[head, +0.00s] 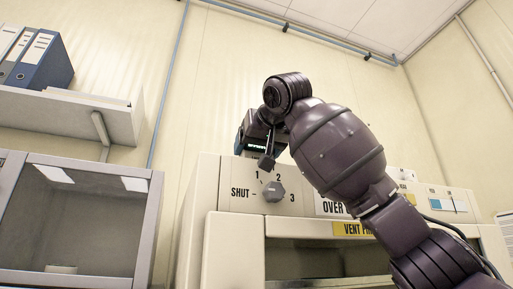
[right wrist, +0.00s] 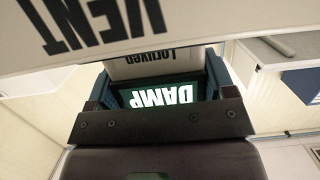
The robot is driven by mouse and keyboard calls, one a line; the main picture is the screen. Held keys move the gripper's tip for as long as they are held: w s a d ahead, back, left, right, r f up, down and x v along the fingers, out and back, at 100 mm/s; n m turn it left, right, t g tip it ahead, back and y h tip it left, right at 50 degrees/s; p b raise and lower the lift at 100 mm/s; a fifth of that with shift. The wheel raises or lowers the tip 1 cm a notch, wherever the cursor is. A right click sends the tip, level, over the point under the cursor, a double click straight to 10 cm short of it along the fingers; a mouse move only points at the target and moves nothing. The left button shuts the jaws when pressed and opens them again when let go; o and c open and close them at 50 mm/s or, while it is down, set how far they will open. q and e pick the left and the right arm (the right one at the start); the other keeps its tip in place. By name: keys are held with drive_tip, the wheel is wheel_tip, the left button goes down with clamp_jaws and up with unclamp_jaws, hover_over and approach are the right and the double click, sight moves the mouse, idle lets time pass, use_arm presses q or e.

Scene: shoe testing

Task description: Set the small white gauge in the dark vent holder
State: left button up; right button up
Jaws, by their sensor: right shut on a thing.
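My right gripper (head: 257,145) is above the front top edge of the pale machine. In the right wrist view its two dark blue-green fingers (right wrist: 158,88) are shut on a small white block marked "Loriven", which I take for the gauge (right wrist: 153,64). A dark green face reading "DAMP" (right wrist: 157,96) shows between the fingers, at the block's near side. A white panel with "VENT" in dark letters (right wrist: 100,25) spans the top of the right wrist view and hides part of the block. I cannot make out the dark vent holder for certain. My left gripper is not in view.
The pale machine (head: 212,236) has a knob (head: 273,191) marked SHUT, 1, 2, 3 and an opening below. A glass-fronted cabinet (head: 75,215) stands at left, under a shelf (head: 70,119) with binders (head: 42,62).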

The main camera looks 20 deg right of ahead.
drive_tip(key=o, duration=0.9)
drive_tip(key=shift+o, duration=0.2)
drive_tip(key=shift+s+r, duration=0.15)
drive_tip(key=shift+s, duration=0.5)
drive_tip(key=b+v, duration=0.1)
drive_tip(key=v, duration=0.8)
drive_tip(key=shift+s, duration=0.35)
